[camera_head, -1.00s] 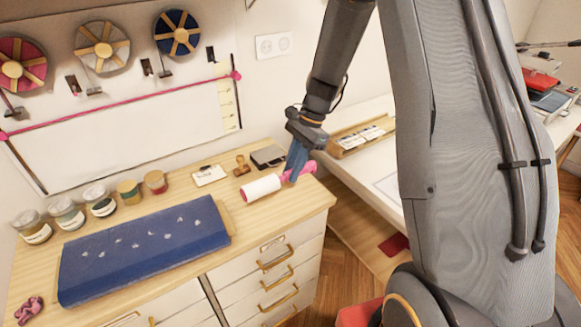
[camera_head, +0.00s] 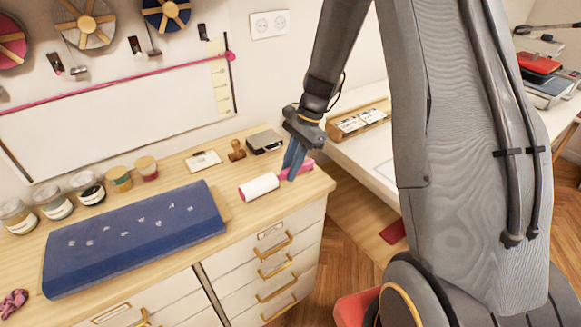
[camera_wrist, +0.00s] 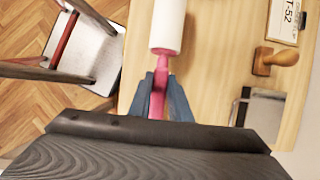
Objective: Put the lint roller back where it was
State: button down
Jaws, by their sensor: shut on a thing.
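The lint roller has a white roll (camera_head: 259,187) and a pink handle (camera_head: 305,166). It lies along the right end of the wooden cabinet top, at or just above the surface; I cannot tell if it touches. My gripper (camera_head: 291,172) points down with its blue fingers shut on the pink handle. In the wrist view the white roll (camera_wrist: 167,28) extends away from my gripper (camera_wrist: 162,82), and the handle (camera_wrist: 159,98) runs between the fingers. Part of the handle is hidden by the fingers.
The cabinet's right edge is close to the handle.

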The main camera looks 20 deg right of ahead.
jog(key=shift+f+b, duration=0.45)
jog(key=shift+f, duration=0.8)
dwell(0.5)
jog(key=c, duration=1.6)
grip_release()
jog(key=shift+o, duration=0.2)
jog(key=b+v, duration=0.2)
jog(key=v, duration=0.5)
jog(key=shift+w+d+r, duration=0.1)
jog(key=shift+d+r, duration=0.05)
jog(key=shift+r, duration=0.15)
jog(key=s+a+r+n+t+h, duration=0.1)
jog(key=s+n+h, duration=0.3)
jog(key=s+n, duration=1)
jog(key=s+r+t, duration=0.1)
jog(key=s, duration=0.2)
jog(key=shift+s+a+t, duration=0.2)
jog(key=shift+s+t, duration=0.2)
